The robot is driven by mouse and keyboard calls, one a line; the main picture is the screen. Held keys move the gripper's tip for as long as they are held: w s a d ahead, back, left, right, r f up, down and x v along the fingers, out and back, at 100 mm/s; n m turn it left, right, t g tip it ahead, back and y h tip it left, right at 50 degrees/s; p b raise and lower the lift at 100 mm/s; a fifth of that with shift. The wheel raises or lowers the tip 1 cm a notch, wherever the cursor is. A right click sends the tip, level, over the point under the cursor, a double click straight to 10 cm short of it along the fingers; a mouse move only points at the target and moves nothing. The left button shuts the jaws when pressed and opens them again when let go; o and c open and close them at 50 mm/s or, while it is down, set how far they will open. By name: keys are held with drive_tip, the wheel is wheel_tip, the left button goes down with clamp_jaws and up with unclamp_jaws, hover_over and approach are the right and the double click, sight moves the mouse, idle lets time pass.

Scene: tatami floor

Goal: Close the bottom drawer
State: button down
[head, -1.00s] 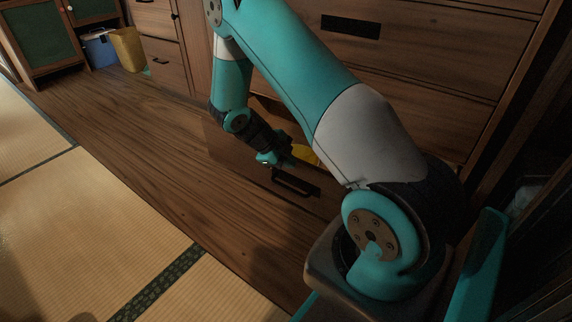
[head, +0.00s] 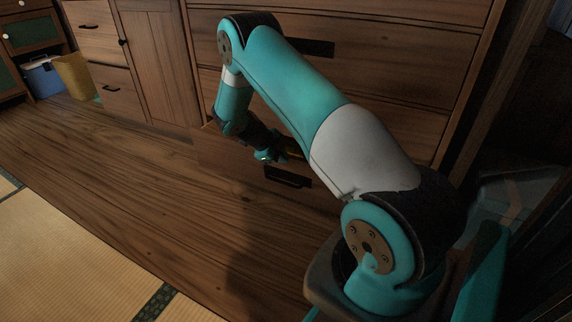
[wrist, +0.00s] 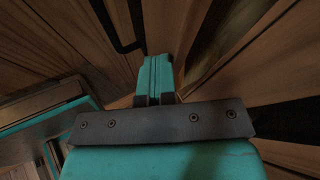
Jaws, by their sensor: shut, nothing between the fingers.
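The bottom drawer (head: 235,153) is wooden with a black bar handle (head: 288,177), and its front stands out from the dresser, so it is partly open. A small strip of something yellow shows inside, mostly hidden by my arm. My gripper (head: 288,154) is low at the drawer's top edge, just above the handle; whether it touches the drawer is unclear. In the wrist view its teal fingers (wrist: 156,70) are together with nothing between them. The dark handle (wrist: 118,28) shows left of the fingers there.
The dresser (head: 400,75) rises behind the drawer, its upper drawers flush. Wood floor (head: 130,185) lies clear to the left, with tatami (head: 60,270) in front. A yellow bin (head: 77,76) and a blue bin (head: 42,78) stand far left. A dim clear box (head: 510,205) is at right.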

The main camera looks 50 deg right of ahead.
drive_tip(key=w+d, duration=0.1)
drive_tip(key=d, duration=0.5)
drive_tip(key=shift+w, duration=0.3)
drive_tip(key=shift+s, duration=0.1)
